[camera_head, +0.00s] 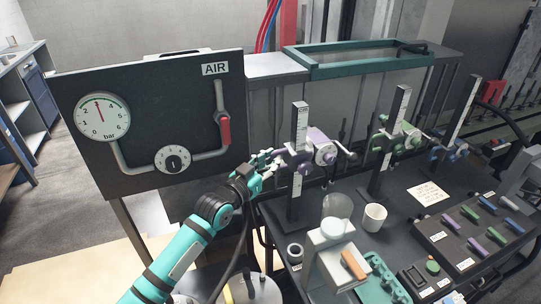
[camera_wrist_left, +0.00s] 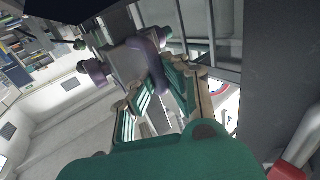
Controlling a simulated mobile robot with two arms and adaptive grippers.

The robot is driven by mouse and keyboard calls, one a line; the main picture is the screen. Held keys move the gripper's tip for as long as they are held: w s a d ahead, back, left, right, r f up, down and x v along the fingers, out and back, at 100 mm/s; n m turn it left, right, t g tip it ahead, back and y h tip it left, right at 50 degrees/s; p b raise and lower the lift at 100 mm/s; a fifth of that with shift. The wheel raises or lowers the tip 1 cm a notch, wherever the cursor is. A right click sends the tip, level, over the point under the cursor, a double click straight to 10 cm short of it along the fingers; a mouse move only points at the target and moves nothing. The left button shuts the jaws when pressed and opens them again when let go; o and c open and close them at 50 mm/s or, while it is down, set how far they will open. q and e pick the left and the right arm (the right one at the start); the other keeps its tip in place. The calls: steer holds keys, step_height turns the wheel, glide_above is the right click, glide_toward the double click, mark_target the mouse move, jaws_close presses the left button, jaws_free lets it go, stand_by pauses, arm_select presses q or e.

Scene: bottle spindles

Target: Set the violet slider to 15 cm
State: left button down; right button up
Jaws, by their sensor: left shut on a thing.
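The violet slider (camera_head: 318,146) sits on an upright white scale post (camera_head: 299,125), a little above the middle of its height. The scale's figures are too small to read. My left gripper (camera_head: 272,158) reaches it from the left and is shut on its violet grip. In the left wrist view the slider's grey block with violet parts (camera_wrist_left: 128,60) lies just beyond the fingers (camera_wrist_left: 160,92). The violet grip is between them, though the exact contact is partly hidden. My right gripper is in neither view.
Posts with a green slider (camera_head: 404,138) and a blue slider (camera_head: 448,152) stand to the right. A gauge panel (camera_head: 100,165) with a red-handled AIR valve (camera_head: 224,130) stands left. A white cup (camera_head: 374,217), glass flask (camera_head: 337,206) and key panel (camera_head: 470,240) occupy the bench.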

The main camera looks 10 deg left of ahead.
arm_select(q)
step_height(320, 180, down, 4)
steer(key=shift+r+b, duration=0.25)
steer(key=shift+b, duration=0.15)
steer(key=c, duration=1.3)
jaws_free()
steer(key=shift+r, duration=0.15)
steer(key=shift+c, duration=0.2)
steer(key=v, duration=1.2)
